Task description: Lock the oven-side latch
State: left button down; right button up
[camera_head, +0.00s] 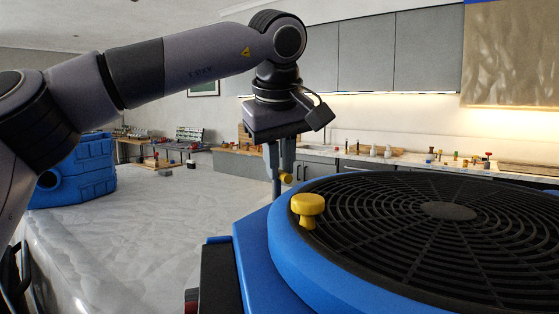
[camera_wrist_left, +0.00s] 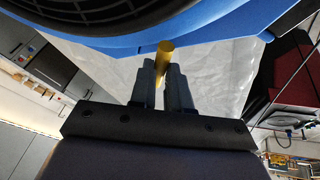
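My left gripper (camera_head: 280,165) points down beside the left rim of the large blue round machine (camera_head: 285,255) with a black grille. In the left wrist view, its two grey fingers (camera_wrist_left: 161,85) are close together on either side of a yellow cylindrical latch handle (camera_wrist_left: 165,48). The yellow handle also shows at the fingertips in the head view (camera_head: 287,179). The fingers appear to touch it, and its lower part is hidden between them. A yellow knob (camera_head: 308,206) stands upright on the machine's rim, apart from the gripper. My right gripper is not in view.
The black grille (camera_head: 445,235) fills the right foreground. Kitchen counters with small objects run along the back wall.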

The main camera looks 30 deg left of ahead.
pick_arm(q)
jog(key=shift+w+d+r+n+y+p, duration=0.15)
jog(key=shift+n+y+p, duration=0.15)
jog(key=shift+n+p, duration=0.65)
jog(key=shift+w+d+n+g+y+p, duration=0.15)
jog(key=shift+n+g+y+p, duration=0.15)
jog(key=shift+n+g+p, duration=0.25)
jog(key=shift+w+d+n+g+y, duration=0.1)
jog(key=shift+w+n+g+y, duration=0.15)
jog(key=shift+n, duration=0.75)
jog(key=shift+w+n+g+y, duration=0.1)
jog(key=shift+n+g+y, duration=0.15)
jog(key=shift+n, duration=0.75)
jog(key=c, duration=1.1)
grip_release()
